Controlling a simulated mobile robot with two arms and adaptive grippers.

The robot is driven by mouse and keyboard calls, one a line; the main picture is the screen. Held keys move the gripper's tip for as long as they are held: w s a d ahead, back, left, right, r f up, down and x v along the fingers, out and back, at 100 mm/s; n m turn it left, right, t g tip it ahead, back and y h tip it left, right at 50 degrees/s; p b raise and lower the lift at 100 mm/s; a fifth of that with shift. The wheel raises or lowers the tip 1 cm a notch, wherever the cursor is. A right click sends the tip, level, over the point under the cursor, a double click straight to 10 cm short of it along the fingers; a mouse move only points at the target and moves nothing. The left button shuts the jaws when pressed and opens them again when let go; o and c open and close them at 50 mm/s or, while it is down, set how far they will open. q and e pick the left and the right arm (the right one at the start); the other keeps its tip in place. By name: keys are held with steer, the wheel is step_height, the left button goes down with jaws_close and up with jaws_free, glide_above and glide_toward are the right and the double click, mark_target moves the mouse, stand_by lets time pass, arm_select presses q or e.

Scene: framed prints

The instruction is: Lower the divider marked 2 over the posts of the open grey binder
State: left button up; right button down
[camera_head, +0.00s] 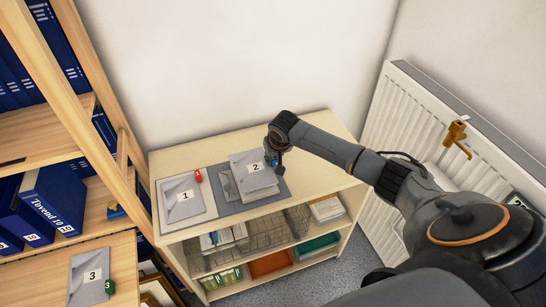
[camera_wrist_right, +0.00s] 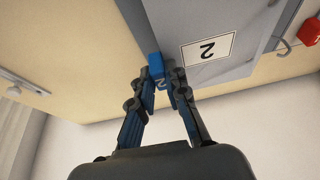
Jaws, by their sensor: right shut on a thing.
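The divider marked 2 (camera_head: 248,171) is a grey sheet with a white label and a blue tab. My right gripper (camera_head: 276,161) is shut on the blue tab, at the sheet's right edge. The right wrist view shows the tab between the fingertips (camera_wrist_right: 163,77), with the label upside down. The open grey binder (camera_head: 234,208) lies on the cabinet top. The posts are not clear in the head view. My left gripper is not in view.
The divider marked 1 (camera_head: 180,204), with a red tab (camera_head: 198,176), lies on the left. The divider marked 3 (camera_head: 91,273), with a green tab, lies on a wooden surface at lower left. A wooden shelf (camera_head: 62,70) and a radiator (camera_head: 400,118) flank the cabinet top (camera_head: 320,182).

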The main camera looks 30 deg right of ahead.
steer(key=shift+f+b, duration=0.55)
steer(key=shift+f, duration=1)
stand_by(0.4)
steer(key=c, duration=1.3)
jaws_free()
steer(key=shift+o, duration=0.2)
steer(key=shift+r, duration=0.15)
step_height(320, 180, up, 7)
steer(key=p, duration=0.7)
steer(key=shift+p, duration=0.4)
